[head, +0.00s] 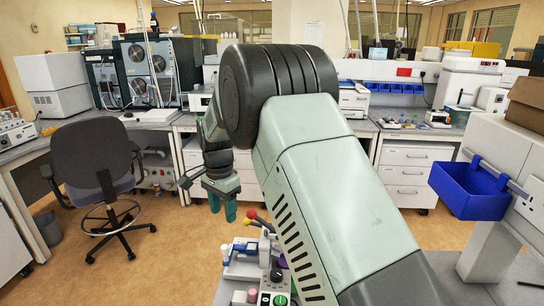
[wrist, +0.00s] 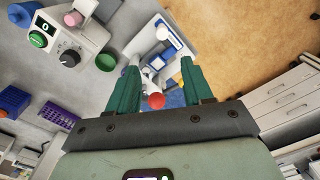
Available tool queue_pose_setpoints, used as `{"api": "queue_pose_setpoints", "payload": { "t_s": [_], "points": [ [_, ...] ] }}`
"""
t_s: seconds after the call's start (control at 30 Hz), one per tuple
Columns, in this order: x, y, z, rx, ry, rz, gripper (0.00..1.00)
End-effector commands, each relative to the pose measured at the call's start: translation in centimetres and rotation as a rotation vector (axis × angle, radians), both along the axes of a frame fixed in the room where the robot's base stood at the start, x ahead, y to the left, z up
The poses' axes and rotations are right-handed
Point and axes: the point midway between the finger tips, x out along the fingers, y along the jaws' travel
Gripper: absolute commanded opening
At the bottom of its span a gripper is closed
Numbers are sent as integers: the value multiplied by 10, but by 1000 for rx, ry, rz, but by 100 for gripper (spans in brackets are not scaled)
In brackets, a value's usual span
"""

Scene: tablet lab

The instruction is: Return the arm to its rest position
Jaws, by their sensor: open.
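My gripper (head: 222,198) hangs at the end of my raised arm, left of the arm's large link in the head view. In the wrist view its two green fingers (wrist: 158,85) are apart, with nothing held between them. Beyond the fingers is a small bench device with a red ball knob (wrist: 157,100) and a white and blue body. The knob also shows in the head view (head: 251,214), below and right of the gripper. A distance between the fingertips and the device shows in the head view. My arm hides part of the bench.
A control box (wrist: 72,40) with a green button and black dial stands on the bench. A blue bin (head: 471,190) hangs at the right. A purple rack (wrist: 58,111) lies at the left of the wrist view. An office chair (head: 95,160) stands at the left. Open floor (head: 180,240) lies between.

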Motion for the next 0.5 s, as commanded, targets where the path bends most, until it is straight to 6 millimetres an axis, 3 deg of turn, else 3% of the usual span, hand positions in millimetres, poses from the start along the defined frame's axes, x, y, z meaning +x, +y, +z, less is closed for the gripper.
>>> {"api": "queue_pose_setpoints", "payload": {
  "t_s": [0.1, 0.27, 0.5],
  "points": [
    [-5, -34, 54, 17, -47, 45, 51],
    [-29, -91, 123, 27, -116, 133, 51],
    [-94, -171, 198, 15, -224, 265, 51]
  ]
}}
